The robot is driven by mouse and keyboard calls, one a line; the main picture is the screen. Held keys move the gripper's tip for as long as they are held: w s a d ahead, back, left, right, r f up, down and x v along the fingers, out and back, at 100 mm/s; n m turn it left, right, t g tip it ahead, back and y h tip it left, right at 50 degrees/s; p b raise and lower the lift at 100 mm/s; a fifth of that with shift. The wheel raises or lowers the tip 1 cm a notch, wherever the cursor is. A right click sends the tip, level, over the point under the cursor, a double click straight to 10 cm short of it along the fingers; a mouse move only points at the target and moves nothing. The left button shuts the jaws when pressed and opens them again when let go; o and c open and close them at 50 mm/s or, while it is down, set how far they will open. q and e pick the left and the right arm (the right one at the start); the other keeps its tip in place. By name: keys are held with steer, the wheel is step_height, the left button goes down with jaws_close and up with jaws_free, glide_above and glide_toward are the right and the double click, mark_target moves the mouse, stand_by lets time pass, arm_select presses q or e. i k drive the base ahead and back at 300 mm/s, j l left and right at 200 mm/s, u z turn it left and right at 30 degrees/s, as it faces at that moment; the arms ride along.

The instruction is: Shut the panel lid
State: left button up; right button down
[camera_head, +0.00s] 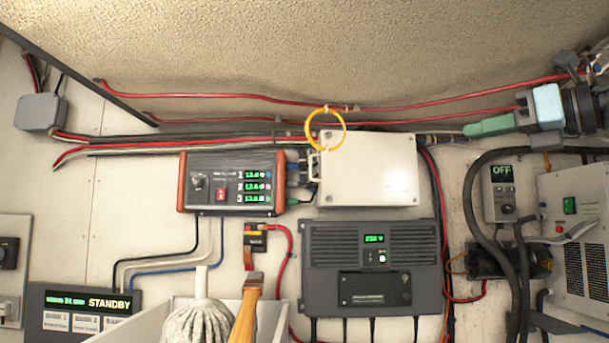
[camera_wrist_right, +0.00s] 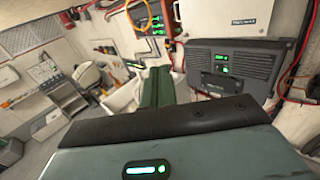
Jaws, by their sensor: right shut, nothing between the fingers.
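The likely panel is a white box (camera_head: 367,168) on the wall, right of the centre of the head view, with a pale flat lid facing me and a small handle (camera_head: 314,164) at its left edge. From here I cannot tell whether the lid is fully closed or slightly ajar. Part of the box also shows at the top of the right wrist view (camera_wrist_right: 235,18). My right gripper (camera_head: 470,130) comes in from the right, apart from the box, with its green fingers shut and empty; they also show in the wrist view (camera_wrist_right: 156,85). My left gripper is not in view.
A dark grey inverter (camera_head: 330,265) sits below the box, and a display unit (camera_head: 230,183) at its left. A yellow ring (camera_head: 343,130) hangs at its top left corner. Red cables (camera_head: 240,97) run above. Black hoses and a vented unit (camera_head: 580,240) crowd the right.

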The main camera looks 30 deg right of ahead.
mark_target(368, 169)
steer(key=i, duration=1.05)
